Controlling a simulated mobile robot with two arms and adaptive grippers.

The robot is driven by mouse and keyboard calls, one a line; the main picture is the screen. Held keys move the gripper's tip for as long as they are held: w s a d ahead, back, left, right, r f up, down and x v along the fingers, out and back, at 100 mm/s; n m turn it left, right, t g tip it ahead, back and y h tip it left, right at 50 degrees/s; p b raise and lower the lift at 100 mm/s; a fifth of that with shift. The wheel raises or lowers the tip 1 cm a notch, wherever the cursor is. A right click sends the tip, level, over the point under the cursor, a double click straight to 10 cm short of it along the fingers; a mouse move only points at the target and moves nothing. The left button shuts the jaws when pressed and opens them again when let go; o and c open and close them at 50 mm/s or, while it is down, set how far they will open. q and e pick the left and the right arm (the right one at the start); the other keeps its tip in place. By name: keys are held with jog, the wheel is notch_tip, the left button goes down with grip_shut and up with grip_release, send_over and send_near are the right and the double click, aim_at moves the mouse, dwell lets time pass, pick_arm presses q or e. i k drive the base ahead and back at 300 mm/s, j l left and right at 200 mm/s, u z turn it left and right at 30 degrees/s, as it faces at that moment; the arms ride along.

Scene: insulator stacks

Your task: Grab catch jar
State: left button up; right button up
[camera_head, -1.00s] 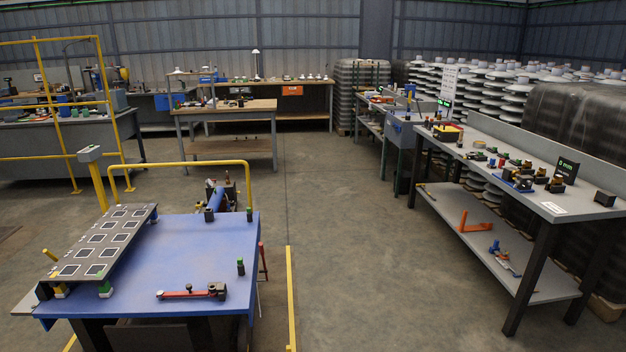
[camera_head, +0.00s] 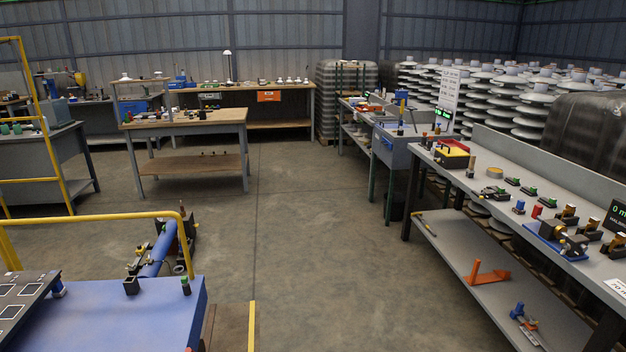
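I cannot make out for certain which object is the catch jar; the small items on the benches are too far off to tell. The grey bench (camera_head: 497,195) on the right holds small jar-sized pieces, among them a blue one (camera_head: 519,207) and a red one (camera_head: 537,212). The blue table (camera_head: 120,318) at the lower left holds a small dark, green-topped cylinder (camera_head: 186,286) and a black block (camera_head: 131,286). Neither of my grippers is in view.
A yellow rail (camera_head: 100,217) stands behind the blue table. A wooden-topped bench (camera_head: 185,119) is at the back left. A blue-grey cabinet bench (camera_head: 392,144) stands at the middle right. Open concrete floor (camera_head: 300,230) runs between the tables. Insulator stacks (camera_head: 500,100) fill the back right.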

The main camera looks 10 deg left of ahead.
aim_at(180, 273)
jog(key=i+u, duration=0.2)
jog(key=i, duration=0.25)
jog(key=i+l+u, duration=0.15)
jog(key=i, duration=0.3)
jog(key=i+l+u, duration=0.2)
jog(key=i, duration=0.25)
jog(key=i+l+u, duration=0.15)
jog(key=i, duration=0.25)
jog(key=i+l+u, duration=1.2)
jog(key=l+u, duration=0.2)
jog(key=l, duration=0.1)
